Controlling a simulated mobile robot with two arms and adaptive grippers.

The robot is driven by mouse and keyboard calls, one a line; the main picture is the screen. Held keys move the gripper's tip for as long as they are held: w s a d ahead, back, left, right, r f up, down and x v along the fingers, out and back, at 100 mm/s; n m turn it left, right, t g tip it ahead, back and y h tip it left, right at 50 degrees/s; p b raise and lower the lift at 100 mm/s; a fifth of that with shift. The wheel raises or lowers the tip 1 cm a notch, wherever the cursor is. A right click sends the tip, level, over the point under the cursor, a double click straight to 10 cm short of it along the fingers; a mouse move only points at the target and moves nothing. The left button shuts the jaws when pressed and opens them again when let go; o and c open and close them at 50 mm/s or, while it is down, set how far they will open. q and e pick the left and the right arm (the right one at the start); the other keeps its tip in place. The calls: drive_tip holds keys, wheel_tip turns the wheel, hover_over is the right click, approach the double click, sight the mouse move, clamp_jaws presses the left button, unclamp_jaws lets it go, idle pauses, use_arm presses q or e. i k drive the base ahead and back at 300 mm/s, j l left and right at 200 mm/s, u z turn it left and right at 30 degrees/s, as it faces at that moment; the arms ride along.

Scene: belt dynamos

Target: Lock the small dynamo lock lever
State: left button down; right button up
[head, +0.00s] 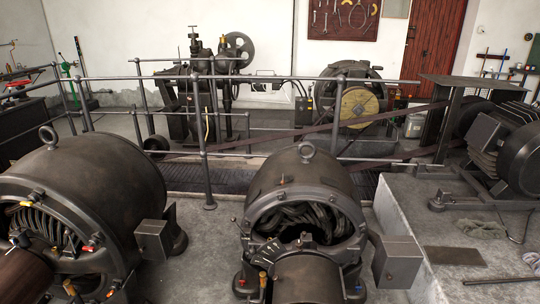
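Two dark dynamos stand in the foreground of the head view. The smaller one (325,180) is in the centre, with a lifting ring on top and dark coils in its open front. The bigger one (100,180) is at the left. A short upright handle with an orange tip (262,279) stands at the lower left front of the smaller dynamo. A small red-tipped part (242,282) is beside it. I cannot tell which part is the lock lever, or its position. Neither of my grippers is in view.
A metal railing (205,150) runs behind the dynamos. A grey box (397,262) juts out at the smaller dynamo's right. A concrete plinth (440,210) bears a motor (490,150) at the right. A narrow strip of floor (205,240) lies between the dynamos.

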sight(234, 218)
drive_tip(key=i+j+z, duration=0.2)
drive_tip(key=i+j, duration=0.15)
drive_tip(key=j, duration=0.25)
drive_tip(key=i+j+z, duration=0.1)
drive_tip(key=j, duration=0.25)
drive_tip(key=i+j, duration=0.25)
drive_tip(key=i+j+z, duration=0.15)
drive_tip(key=j, duration=0.25)
drive_tip(key=i+j+z, duration=0.1)
drive_tip(key=j, duration=0.25)
